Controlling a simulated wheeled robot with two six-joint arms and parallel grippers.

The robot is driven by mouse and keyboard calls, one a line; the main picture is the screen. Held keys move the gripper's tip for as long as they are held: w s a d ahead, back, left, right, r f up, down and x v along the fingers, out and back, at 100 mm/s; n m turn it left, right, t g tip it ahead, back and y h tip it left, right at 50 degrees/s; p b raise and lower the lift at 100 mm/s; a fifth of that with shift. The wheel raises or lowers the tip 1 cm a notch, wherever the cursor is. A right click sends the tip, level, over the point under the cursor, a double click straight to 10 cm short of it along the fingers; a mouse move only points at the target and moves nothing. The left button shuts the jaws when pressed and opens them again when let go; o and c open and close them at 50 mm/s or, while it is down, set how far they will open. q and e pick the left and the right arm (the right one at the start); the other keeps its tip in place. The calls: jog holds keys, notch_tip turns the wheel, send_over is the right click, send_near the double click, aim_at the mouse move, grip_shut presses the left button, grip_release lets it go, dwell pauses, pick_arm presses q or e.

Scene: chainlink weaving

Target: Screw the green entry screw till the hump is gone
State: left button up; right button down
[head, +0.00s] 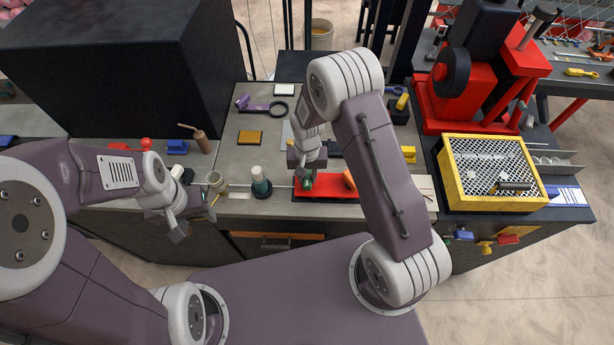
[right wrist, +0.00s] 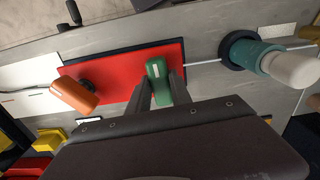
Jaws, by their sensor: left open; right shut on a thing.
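The green entry screw (right wrist: 157,79) stands at the red plate (right wrist: 115,75), near its end on the side of the teal bottle. My right gripper (right wrist: 159,88) is shut on the green screw, with one finger at each side of it. In the head view the right gripper (head: 305,182) is over the red plate (head: 322,194), and a bit of the green screw (head: 307,183) shows under it. An orange knob (right wrist: 76,96) is on the plate's other end. My left gripper (head: 195,222) is open and empty near the bench's front edge. I cannot make out the hump.
A teal bottle with a white cap (head: 261,182) stands left of the red plate. A yellow-framed mesh tray (head: 452,186) and a red machine (head: 440,110) are at the right. A thin wire runs along the bench.

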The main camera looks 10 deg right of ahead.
aim_at(307, 176)
jog(key=shift+w, duration=0.15)
jog(key=c, duration=1.2)
grip_release()
jog(key=shift+o, duration=0.2)
notch_tip(307, 176, up, 9)
jog(key=b, duration=0.2)
jog(key=shift+b, duration=0.3)
